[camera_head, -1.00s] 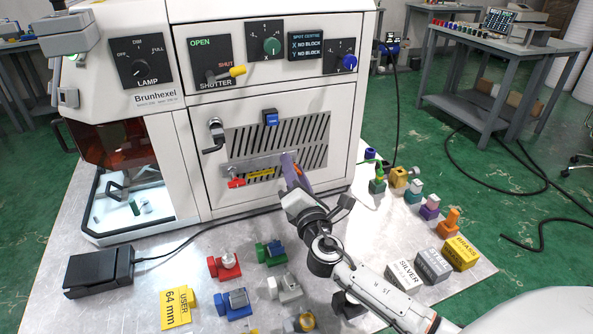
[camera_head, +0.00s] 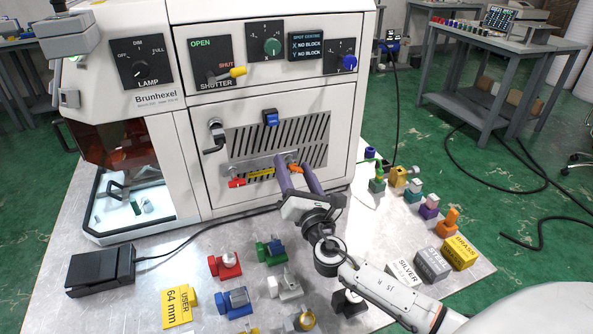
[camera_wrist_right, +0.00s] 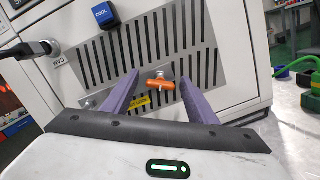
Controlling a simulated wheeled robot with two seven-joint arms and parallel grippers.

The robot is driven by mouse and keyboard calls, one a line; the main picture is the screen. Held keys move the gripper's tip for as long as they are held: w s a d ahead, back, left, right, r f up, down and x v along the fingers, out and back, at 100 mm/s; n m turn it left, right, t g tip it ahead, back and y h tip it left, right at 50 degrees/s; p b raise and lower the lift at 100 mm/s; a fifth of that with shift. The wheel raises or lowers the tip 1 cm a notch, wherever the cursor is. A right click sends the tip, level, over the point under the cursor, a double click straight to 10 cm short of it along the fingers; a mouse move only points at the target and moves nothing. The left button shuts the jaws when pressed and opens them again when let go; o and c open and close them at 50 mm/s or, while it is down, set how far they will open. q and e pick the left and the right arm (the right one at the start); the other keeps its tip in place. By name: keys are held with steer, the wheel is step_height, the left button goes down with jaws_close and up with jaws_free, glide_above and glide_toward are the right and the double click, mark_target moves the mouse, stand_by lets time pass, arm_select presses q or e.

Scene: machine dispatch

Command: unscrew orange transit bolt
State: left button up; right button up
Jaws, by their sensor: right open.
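The orange transit bolt (camera_head: 296,168) sits at the right end of a metal strip low on the machine's vented front panel. It also shows in the right wrist view (camera_wrist_right: 162,86), its winged head lying roughly sideways. My right gripper (camera_head: 294,163) is open, with its two purple fingers pointing at the panel. In the wrist view the fingertips (camera_wrist_right: 159,75) stand to either side of the bolt, with a gap on both sides. I cannot tell how far the tips are from the panel. My left gripper is not in view.
A black crank handle (camera_head: 215,137) juts out further left. Several coloured fixtures stand on the table below. A green cable (camera_wrist_right: 296,66) runs at the right.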

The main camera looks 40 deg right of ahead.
steer(key=shift+r+v, duration=0.1)
steer(key=shift+v, duration=0.9)
steer(key=shift+r+v, duration=0.15)
steer(key=shift+v, duration=0.85)
steer(key=shift+d, duration=0.15)
